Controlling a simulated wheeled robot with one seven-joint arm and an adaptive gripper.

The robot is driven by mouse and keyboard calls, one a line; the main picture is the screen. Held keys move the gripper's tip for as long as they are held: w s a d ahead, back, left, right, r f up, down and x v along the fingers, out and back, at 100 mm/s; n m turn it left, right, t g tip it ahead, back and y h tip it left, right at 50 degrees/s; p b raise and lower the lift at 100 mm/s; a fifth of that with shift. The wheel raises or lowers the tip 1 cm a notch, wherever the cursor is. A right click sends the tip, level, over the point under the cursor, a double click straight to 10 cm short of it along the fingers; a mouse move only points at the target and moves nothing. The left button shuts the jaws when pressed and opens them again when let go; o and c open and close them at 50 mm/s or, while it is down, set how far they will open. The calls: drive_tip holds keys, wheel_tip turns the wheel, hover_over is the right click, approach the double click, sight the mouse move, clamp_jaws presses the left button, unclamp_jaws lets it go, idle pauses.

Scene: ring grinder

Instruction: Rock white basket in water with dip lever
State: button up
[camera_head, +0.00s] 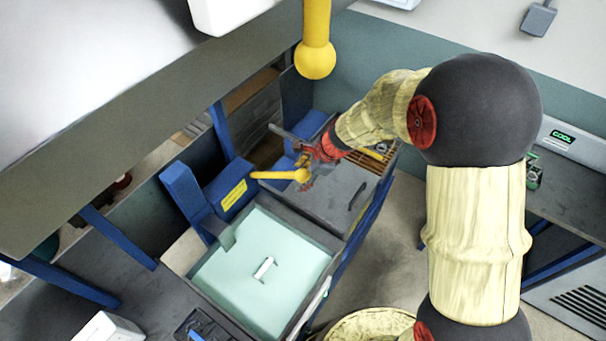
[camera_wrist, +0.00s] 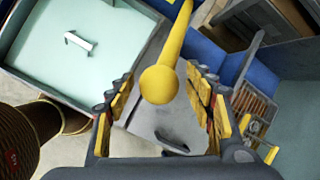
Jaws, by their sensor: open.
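A yellow lever with a ball end (camera_head: 302,175) reaches right from a blue housing with a yellow label. In the wrist view its yellow ball (camera_wrist: 158,86) sits between the spread fingers of my gripper (camera_wrist: 160,76), with space on both sides. In the head view my gripper (camera_head: 305,163) is at the ball end, open and holding nothing. A tank of pale green water (camera_head: 225,277) stands in front of the lever. A small white handle-like piece (camera_head: 264,268) shows in the tank, also in the wrist view (camera_wrist: 78,41). I cannot make out a basket body around it.
A grey lidded box (camera_head: 335,200) with a dark handle stands beside the tank, under my gripper. Blue posts (camera_head: 185,200) rise at the left. A yellow ball-ended rod (camera_head: 315,60) hangs above. A machine with a green "COOL" display (camera_head: 562,136) is at the right.

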drive_tip(key=shift+r, duration=0.1)
clamp_jaws()
idle(0.7)
